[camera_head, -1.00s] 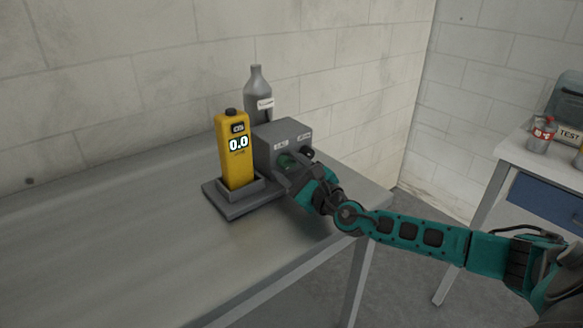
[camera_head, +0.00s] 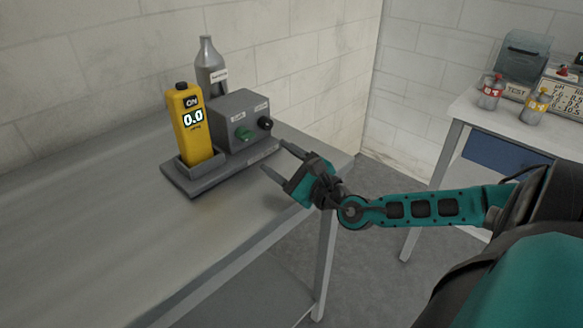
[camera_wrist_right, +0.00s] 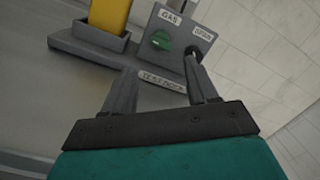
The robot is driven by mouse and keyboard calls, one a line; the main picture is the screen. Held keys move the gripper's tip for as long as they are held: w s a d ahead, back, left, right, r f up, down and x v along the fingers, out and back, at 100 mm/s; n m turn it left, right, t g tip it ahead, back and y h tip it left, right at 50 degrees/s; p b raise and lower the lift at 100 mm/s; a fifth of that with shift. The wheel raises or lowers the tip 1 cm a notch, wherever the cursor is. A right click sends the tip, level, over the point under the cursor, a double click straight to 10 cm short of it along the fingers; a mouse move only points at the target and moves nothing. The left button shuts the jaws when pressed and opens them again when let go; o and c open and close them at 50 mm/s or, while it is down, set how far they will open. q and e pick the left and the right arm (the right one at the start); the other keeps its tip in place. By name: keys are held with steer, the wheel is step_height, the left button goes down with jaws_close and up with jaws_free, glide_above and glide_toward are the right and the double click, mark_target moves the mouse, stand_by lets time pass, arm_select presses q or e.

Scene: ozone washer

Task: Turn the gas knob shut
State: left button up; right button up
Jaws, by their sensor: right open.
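The green gas knob (camera_head: 243,133) sits on the front of a grey box (camera_head: 236,105) on the metal table. In the right wrist view the knob (camera_wrist_right: 161,40) shows under a "GAS" label, with a white mark on it. A black knob (camera_head: 264,123) is to its right. My right gripper (camera_head: 277,160) is open and empty, in front of the box and apart from the green knob. In the wrist view its right fingertip overlaps the black knob; I cannot tell if they touch. My left gripper is not in view.
A yellow meter (camera_head: 192,125) reading 0.0 stands in a holder on the same grey base (camera_head: 188,184). A grey bottle (camera_head: 208,62) stands behind the box. The table's left side is clear. A second table (camera_head: 470,112) at right holds small bottles.

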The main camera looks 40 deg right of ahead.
steer(key=shift+s+d+f, duration=0.1)
steer(key=shift+s+f, duration=0.05)
steer(key=shift+s, duration=1.45)
